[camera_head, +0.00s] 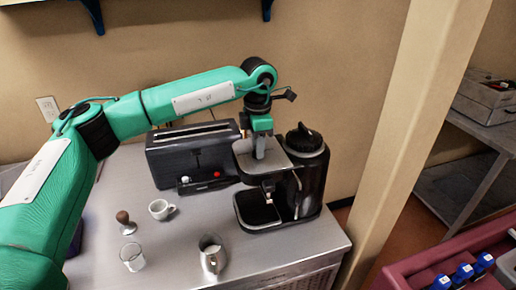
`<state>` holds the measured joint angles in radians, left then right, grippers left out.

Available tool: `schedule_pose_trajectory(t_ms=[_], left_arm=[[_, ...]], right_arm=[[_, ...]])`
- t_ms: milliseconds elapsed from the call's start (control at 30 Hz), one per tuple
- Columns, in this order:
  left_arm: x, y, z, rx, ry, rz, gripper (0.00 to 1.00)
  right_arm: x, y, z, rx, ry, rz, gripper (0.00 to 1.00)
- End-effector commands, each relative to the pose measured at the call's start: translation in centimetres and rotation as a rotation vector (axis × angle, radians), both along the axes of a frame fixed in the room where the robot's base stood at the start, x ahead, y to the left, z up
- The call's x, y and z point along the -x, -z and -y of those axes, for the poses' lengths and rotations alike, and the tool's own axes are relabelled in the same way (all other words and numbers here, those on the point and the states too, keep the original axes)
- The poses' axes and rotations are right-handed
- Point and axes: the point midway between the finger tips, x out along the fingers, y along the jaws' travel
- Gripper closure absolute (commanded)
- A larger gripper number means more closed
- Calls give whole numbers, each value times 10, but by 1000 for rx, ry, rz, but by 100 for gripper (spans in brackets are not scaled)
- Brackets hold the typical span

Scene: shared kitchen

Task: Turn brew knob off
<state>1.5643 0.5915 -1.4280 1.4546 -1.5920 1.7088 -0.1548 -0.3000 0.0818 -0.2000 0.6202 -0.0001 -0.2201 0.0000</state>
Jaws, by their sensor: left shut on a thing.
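The black and silver coffee machine (310,182) stands on the right end of the steel counter. My left gripper (263,152) points down at the top left of the machine, beside its upper housing. Its fingers are shut on a small part there. The fingers cover that part, so I take it to be the brew knob but cannot see its shape or its turn. A drip tray (258,222) is below the housing. My right gripper is out of view.
A dark toaster (172,161) stands left of the machine. A post (415,130) rises on the right.

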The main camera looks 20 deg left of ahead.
Motion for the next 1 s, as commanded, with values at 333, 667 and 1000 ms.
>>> schedule_pose_trajectory(t_ms=[333,667,1000], left_arm=[[-1,-2,0,1,16,3,93],[-1,-2,0,1,16,3,49],[-1,-7,0,2,16,3,49]], right_arm=[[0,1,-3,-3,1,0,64],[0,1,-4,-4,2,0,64],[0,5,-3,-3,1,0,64]])
